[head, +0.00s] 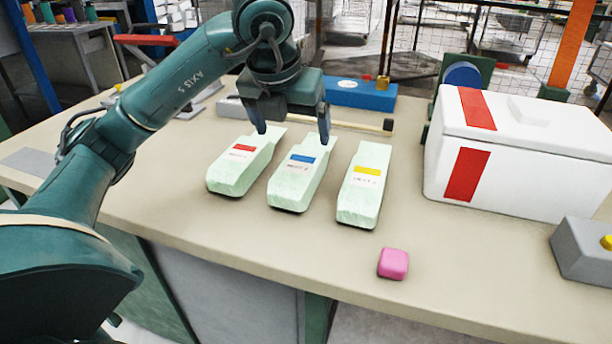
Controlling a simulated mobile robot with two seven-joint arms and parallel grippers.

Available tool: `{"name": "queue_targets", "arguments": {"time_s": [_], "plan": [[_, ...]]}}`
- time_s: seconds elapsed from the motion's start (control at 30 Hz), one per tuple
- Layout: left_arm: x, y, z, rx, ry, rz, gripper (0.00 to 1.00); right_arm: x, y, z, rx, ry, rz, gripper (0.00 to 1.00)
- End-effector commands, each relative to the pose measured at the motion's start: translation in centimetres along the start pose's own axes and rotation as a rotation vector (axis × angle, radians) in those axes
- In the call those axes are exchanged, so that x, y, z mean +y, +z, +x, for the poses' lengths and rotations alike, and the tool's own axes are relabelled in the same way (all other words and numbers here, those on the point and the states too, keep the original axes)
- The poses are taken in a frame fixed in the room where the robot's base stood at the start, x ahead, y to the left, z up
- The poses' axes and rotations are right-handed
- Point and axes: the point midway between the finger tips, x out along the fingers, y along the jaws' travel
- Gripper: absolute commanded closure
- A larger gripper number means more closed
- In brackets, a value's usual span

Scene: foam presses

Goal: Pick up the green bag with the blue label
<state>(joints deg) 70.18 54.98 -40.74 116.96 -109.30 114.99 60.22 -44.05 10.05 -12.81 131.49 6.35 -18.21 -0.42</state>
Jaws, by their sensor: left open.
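Three pale green bags lie side by side on the beige table. The green bag with the blue label (299,178) is the middle one. The green bag with the red label (239,172) lies to its left, and the green bag with the yellow label (362,195) lies to its right. My left gripper (292,133) is open and points down over the far ends of the bags. Its fingers are spread, one near the red-label bag's far end and one near the blue-label bag's far right end. Nothing is held between them. My right gripper is not in view.
A white box with red stripes (540,163) stands on the right of the table (300,265). A pink block (393,264) lies near the front edge. A grey box with a yellow button (585,252) is at far right. A blue case (362,96) and a dark-tipped bar (360,125) lie behind the bags.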

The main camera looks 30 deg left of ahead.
Motion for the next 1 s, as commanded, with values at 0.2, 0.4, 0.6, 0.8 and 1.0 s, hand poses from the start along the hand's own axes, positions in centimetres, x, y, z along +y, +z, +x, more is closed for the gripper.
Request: {"name": "queue_targets", "arguments": {"time_s": [0.2, 0.4, 0.6, 0.8, 1.0], "plan": [[0.0, -0.2, 4.4, 0.008, 0.001, 0.0, 0.11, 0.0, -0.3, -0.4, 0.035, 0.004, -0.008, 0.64], [-0.1, -0.1, 6.9, 0.005, -0.002, 0.002, 0.11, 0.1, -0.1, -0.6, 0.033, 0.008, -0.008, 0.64], [0.0, -0.2, 8.5, 0.007, -0.002, 0.003, 0.11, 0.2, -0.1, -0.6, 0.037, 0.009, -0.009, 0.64], [0.1, -0.2, 11.5, 0.007, -0.002, 0.002, 0.11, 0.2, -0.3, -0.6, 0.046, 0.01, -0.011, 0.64], [0.0, -0.1, 12.5, 0.004, -0.003, 0.004, 0.11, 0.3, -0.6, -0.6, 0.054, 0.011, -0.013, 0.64]]}}
